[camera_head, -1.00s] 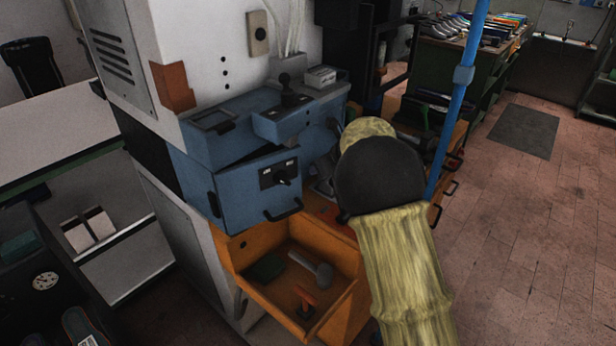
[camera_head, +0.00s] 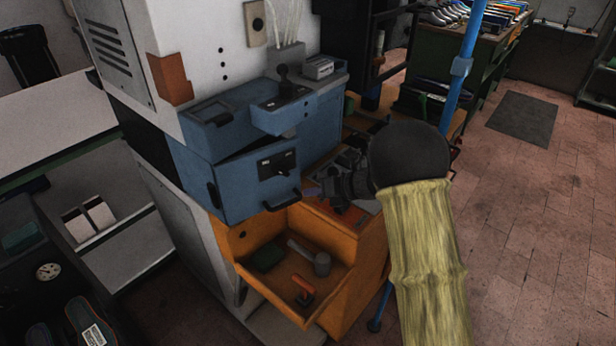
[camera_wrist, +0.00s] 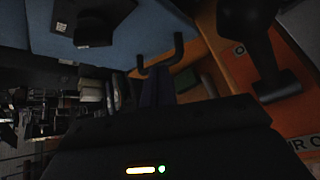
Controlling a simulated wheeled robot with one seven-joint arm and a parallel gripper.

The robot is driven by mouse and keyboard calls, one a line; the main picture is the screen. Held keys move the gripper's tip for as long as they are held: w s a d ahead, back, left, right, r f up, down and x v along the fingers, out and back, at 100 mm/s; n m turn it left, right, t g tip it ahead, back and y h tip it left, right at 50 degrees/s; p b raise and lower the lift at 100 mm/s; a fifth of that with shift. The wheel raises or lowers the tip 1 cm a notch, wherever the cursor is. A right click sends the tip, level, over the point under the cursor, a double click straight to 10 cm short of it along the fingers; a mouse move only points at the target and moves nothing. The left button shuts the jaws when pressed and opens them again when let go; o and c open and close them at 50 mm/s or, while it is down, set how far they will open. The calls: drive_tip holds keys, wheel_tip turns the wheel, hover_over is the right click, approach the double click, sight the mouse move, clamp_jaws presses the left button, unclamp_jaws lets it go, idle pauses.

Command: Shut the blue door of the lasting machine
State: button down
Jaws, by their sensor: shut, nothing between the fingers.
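The blue door (camera_head: 225,185) of the lasting machine stands ajar, with a dark gap along its top edge below the blue housing (camera_head: 215,122). It carries a black plate with a knob and a black bar handle (camera_head: 283,204) near its lower right corner. My gripper (camera_head: 312,191) is just right of the handle, its fingers shut and apparently empty. In the wrist view the fingers (camera_wrist: 157,88) point toward the handle (camera_wrist: 163,56) on the blue door (camera_wrist: 125,28). I cannot tell whether they touch it.
Below the door an open orange tray (camera_head: 345,275) holds a mallet (camera_head: 321,262), a green item and an orange-handled tool. A blue post (camera_head: 460,75) stands behind my arm. Open tiled floor (camera_head: 540,220) lies to the right.

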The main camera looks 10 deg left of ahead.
sight(300, 179)
drive_tip(key=s+d+f+m+t+p, duration=0.1)
drive_tip(key=s+d+m+t, duration=0.1)
drive_tip(key=m+t, duration=0.3)
drive_tip(key=s+d+f+m+t+y+p, duration=0.1)
drive_tip(key=s+d+m+t+p, duration=0.1)
drive_tip(key=m, duration=0.9)
drive_tip(key=s+d+t, duration=0.1)
drive_tip(key=d+t, duration=0.1)
drive_tip(key=t, duration=0.1)
drive_tip(key=shift+d+f, duration=0.2)
drive_tip(key=shift+d, duration=0.15)
drive_tip(key=shift+y, duration=0.3)
drive_tip(key=p+x, duration=0.5)
drive_tip(key=x, duration=0.9)
drive_tip(key=shift+s+f, duration=0.1)
drive_tip(key=shift+s, duration=0.05)
drive_tip(key=shift+a, duration=0.1)
drive_tip(key=shift+f, duration=0.1)
